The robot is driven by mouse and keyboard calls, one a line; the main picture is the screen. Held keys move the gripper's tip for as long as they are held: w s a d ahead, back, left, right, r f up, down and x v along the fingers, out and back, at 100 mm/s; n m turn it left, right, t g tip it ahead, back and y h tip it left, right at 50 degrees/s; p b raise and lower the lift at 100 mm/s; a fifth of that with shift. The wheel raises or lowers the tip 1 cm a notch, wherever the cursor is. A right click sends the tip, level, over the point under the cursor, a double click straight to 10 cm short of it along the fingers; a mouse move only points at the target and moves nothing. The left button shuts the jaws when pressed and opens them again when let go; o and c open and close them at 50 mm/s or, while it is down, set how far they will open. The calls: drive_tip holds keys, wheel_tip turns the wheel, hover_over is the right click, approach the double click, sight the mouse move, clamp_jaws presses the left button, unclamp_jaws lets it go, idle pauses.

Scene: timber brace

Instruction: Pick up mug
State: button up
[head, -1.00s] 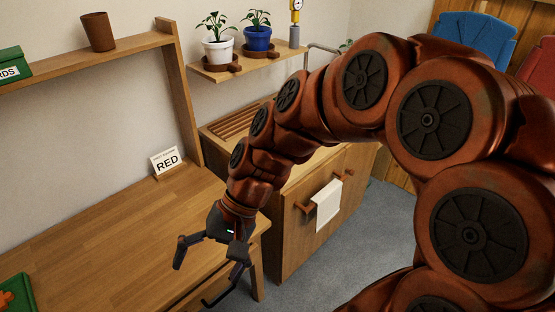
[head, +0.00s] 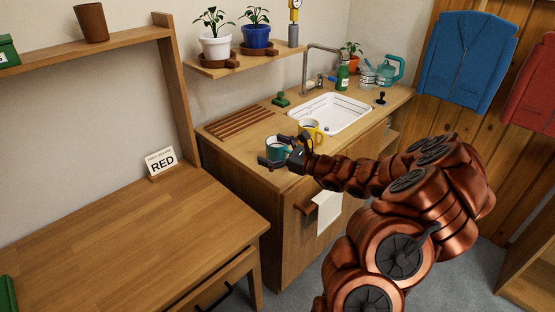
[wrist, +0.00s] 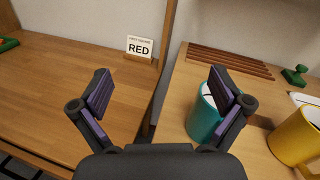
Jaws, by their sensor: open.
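A teal mug (head: 271,148) stands upright on the sink counter near its front left edge. A yellow mug (head: 312,128) stands behind and to the right of it, by the sink. My gripper (head: 273,149) is open and overlaps the teal mug in the head view. In the wrist view, the open gripper (wrist: 160,82) has nothing between its fingers. There the teal mug (wrist: 203,118) is partly hidden behind the right finger, and the yellow mug (wrist: 297,138) is farther right, cut by the edge. I cannot tell whether the finger touches the teal mug.
A slatted wooden rack (head: 240,122) lies at the counter's back left, with a green stamp-like object (head: 281,100) nearby. The white sink (head: 335,112) is behind the mugs. A wooden desk (head: 130,235) with a RED sign (head: 161,161) stands left and is largely clear.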

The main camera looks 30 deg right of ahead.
sight(287, 149)
drive_tip(key=d+f+m+h, duration=0.1)
drive_tip(key=d+f, duration=0.1)
drive_tip(key=d, duration=0.1)
drive_tip(key=d+f+m+t+h, duration=0.1)
drive_tip(key=d+m, duration=0.1)
drive_tip(key=d, duration=0.1)
drive_tip(key=d+f+m+h, duration=0.1)
drive_tip(key=d+f, duration=0.1)
drive_tip(key=d, duration=0.1)
drive_tip(key=shift+s+d+f+m+h, duration=0.1)
drive_tip(key=shift+s+f+m+h, duration=0.2)
drive_tip(key=shift+s+m+h, duration=0.1)
drive_tip(key=shift+p+x, duration=0.5)
drive_tip(key=shift+x, duration=3.35)
drive_tip(key=shift+d, duration=0.2)
drive_tip(key=c, duration=1.3)
drive_tip(key=shift+r, duration=0.15)
